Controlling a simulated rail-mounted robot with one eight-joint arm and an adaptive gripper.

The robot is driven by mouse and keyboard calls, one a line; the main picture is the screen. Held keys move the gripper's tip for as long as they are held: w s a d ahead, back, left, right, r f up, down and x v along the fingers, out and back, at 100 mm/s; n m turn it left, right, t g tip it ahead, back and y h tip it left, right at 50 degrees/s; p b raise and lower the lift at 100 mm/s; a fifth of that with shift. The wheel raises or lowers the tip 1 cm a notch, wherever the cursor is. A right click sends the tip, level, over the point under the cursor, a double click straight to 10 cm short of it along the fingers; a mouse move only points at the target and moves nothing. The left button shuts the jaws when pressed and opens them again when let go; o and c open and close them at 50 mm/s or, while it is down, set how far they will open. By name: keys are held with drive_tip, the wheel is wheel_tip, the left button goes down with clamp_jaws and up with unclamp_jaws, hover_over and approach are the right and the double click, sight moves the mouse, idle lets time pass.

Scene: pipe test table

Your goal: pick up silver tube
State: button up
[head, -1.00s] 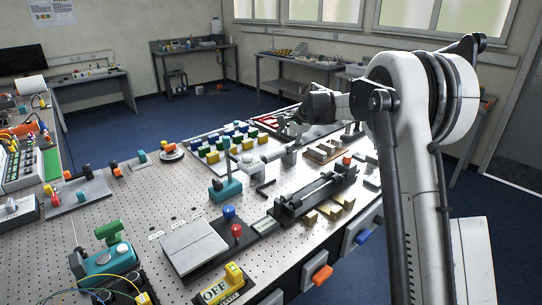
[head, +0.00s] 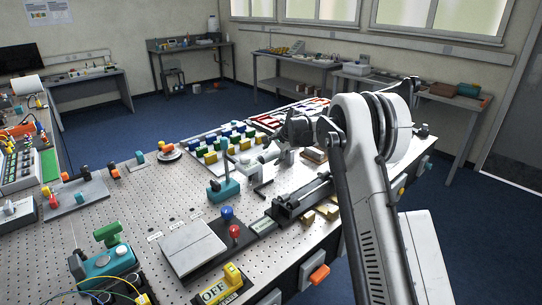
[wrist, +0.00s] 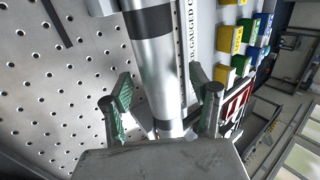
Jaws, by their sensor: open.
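The silver tube (wrist: 155,65) runs lengthwise through the middle of the wrist view, shiny metal with dark bands. My gripper (wrist: 158,92) is open, with one green-padded finger on each side of the tube. The tube lies between the fingers, and I cannot tell if either finger touches it. In the head view my gripper and wrist (head: 292,132) are low over the far right part of the table, beside a pale tube assembly (head: 268,155). My own arm hides part of that area.
Rows of coloured blocks (head: 222,140) stand just left of my wrist, with a red-marked tray (head: 290,115) behind. A teal stand (head: 224,188) and a dark clamp rail (head: 302,198) are nearer.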

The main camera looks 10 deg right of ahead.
drive_tip(key=shift+w+a+f, duration=0.1)
drive_tip(key=shift+w+f, duration=0.1)
drive_tip(key=shift+f, duration=0.1)
clamp_jaws()
drive_tip(key=shift+r, duration=0.1)
